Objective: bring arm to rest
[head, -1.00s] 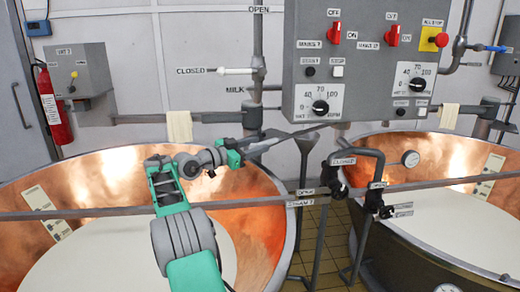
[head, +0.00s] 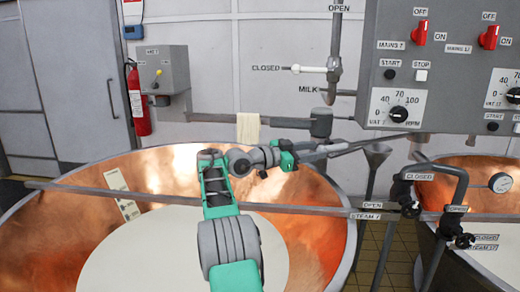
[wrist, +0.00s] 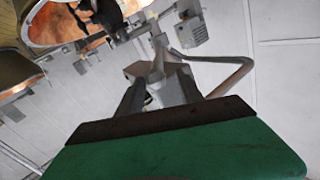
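My arm reaches up from the bottom of the head view, bent at its elbow, over the left copper vat (head: 75,235). My gripper (head: 352,147) is at the right end of the arm, pointing right in front of the wall, below the control panel (head: 440,75). No held object is visible.
A steam pipe (head: 120,196) with valve handles (head: 410,207) crosses in front of the vats. The right vat (head: 490,255) stands beyond a narrow tiled gap. A fire extinguisher (head: 138,98) and grey wall box (head: 163,70) are at the left.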

